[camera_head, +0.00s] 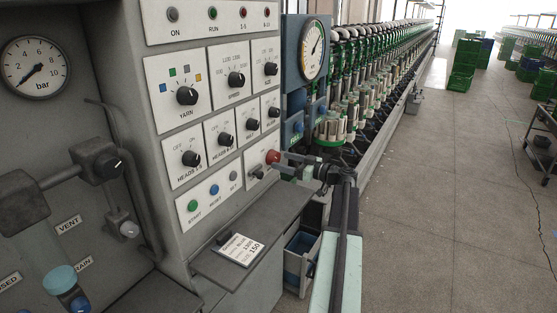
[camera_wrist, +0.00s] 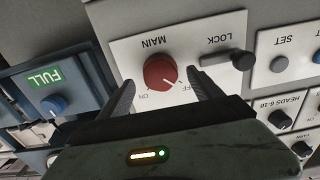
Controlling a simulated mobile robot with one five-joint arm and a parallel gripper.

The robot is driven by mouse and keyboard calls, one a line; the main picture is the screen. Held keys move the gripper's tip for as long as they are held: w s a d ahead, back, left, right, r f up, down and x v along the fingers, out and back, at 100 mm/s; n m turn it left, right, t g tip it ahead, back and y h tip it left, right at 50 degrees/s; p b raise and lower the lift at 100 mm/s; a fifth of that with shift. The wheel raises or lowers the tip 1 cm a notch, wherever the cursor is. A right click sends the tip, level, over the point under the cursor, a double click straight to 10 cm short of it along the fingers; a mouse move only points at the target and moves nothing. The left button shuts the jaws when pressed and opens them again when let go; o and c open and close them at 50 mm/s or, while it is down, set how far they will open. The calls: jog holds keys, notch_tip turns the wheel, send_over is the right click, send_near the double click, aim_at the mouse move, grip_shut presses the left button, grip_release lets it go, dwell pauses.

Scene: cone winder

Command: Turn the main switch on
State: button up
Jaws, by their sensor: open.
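The red main switch knob (camera_head: 272,157) sits on the lower right plate of the grey control panel. In the wrist view the picture is upside down, and the red knob (camera_wrist: 159,70) lies under the label MAIN, with its white mark toward OFF. My gripper (camera_wrist: 162,82) is open, with one finger on either side of the knob and gaps showing between. In the head view my gripper (camera_head: 291,158) is at the panel's right edge, close in front of the knob. The dark LOCK lever (camera_wrist: 243,60) is on the same plate.
The START, RESET and SET plate (camera_head: 211,196) is left of the switch. A sloping shelf (camera_head: 252,243) with a card juts out below. The blue FULL unit (camera_wrist: 52,105) is beside the panel. Open floor (camera_head: 440,200) lies to the right.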

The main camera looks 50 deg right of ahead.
jog(key=shift+x, duration=1.5)
jog(key=shift+c, duration=0.2)
